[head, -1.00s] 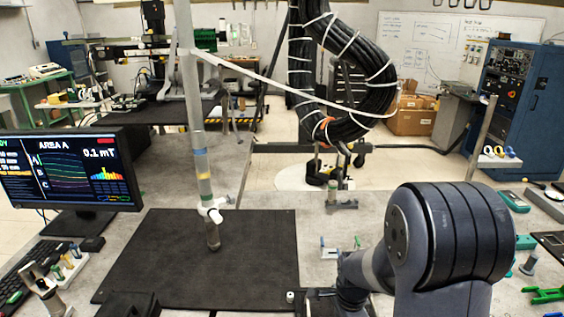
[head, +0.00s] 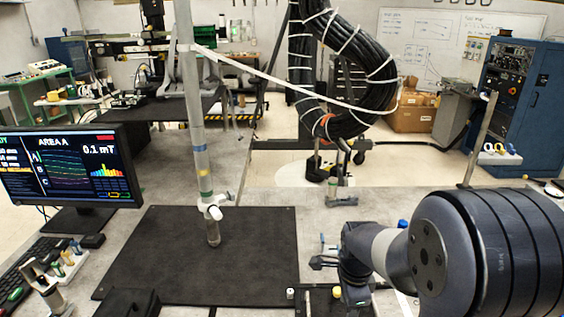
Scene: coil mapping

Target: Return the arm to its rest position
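My arm (head: 470,255) fills the lower right of the head view, its large dark rounded joint close to the camera. Its narrower wrist section (head: 357,262) reaches left toward the right edge of the black mat (head: 240,270). My gripper (head: 318,262) appears as a small dark shape at the wrist's left side, above the table. Its fingers are too small and dark to show whether they are open or shut. No held object can be made out.
A banded upright pole (head: 200,150) with a white clamp (head: 211,208) stands over the mat. A thick black cable coil (head: 375,95) hangs behind. A monitor (head: 68,165) stands left. A small black tray (head: 315,300) lies below my wrist. The mat's middle is clear.

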